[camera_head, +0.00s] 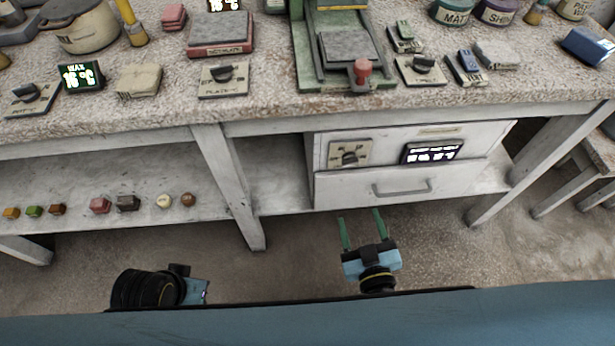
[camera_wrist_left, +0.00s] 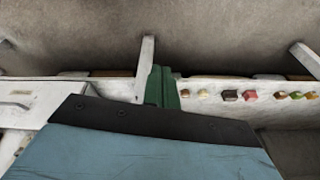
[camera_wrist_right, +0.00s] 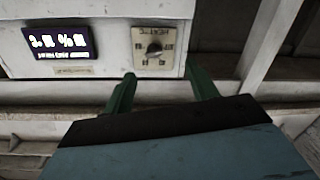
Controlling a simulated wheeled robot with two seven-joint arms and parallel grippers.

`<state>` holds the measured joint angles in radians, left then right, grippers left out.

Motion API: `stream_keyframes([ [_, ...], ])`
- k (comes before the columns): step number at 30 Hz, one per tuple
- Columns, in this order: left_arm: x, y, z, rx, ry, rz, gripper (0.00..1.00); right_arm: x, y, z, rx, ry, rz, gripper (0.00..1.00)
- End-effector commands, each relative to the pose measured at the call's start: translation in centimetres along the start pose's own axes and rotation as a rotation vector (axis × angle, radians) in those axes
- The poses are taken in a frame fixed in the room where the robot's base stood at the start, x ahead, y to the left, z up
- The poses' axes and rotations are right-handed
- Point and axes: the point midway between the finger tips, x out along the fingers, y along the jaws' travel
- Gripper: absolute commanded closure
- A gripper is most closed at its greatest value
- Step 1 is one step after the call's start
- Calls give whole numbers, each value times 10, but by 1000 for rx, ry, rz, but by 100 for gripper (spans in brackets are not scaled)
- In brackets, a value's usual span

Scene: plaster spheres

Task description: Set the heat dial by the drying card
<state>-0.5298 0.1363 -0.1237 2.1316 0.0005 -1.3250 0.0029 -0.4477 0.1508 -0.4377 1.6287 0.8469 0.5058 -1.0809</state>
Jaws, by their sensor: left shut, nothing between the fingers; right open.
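The heat dial (camera_head: 349,153) is a dark knob on a beige plate on the white cabinet under the bench. In the right wrist view its plate (camera_wrist_right: 153,48) reads "HEAT °C"; I cannot read its setting. A lit display (camera_head: 432,152) beside it shows digits and a % sign (camera_wrist_right: 58,43). I cannot pick out a drying card in any view. My right gripper (camera_head: 359,214) is open and empty, in front of and below the dial, not touching it. My left gripper (camera_wrist_left: 162,86) is shut and empty; in the head view only its body shows, low at left.
The cabinet has a drawer with a handle (camera_head: 402,188). Several small coloured blocks and balls lie on the lower shelf (camera_head: 80,170). On the bench top are other dials (camera_head: 223,77), a green press (camera_head: 345,45), a pot and jars. A bench leg (camera_head: 228,185) stands left of the cabinet.

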Motion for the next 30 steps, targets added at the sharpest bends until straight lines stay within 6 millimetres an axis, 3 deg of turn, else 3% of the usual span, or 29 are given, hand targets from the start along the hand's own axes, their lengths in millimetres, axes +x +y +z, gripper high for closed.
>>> stream_keyframes([
  [8,-22,0,-3,-2,19,-3,100,8,8,-17,7,61,75,42],
  [17,-54,7,-6,-10,42,12,100,61,12,-20,7,65,76,42],
  [21,-63,11,-21,-8,131,22,100,90,14,-21,6,62,75,42],
  [30,-68,19,-70,2,385,38,100,126,17,-23,5,60,74,42],
])
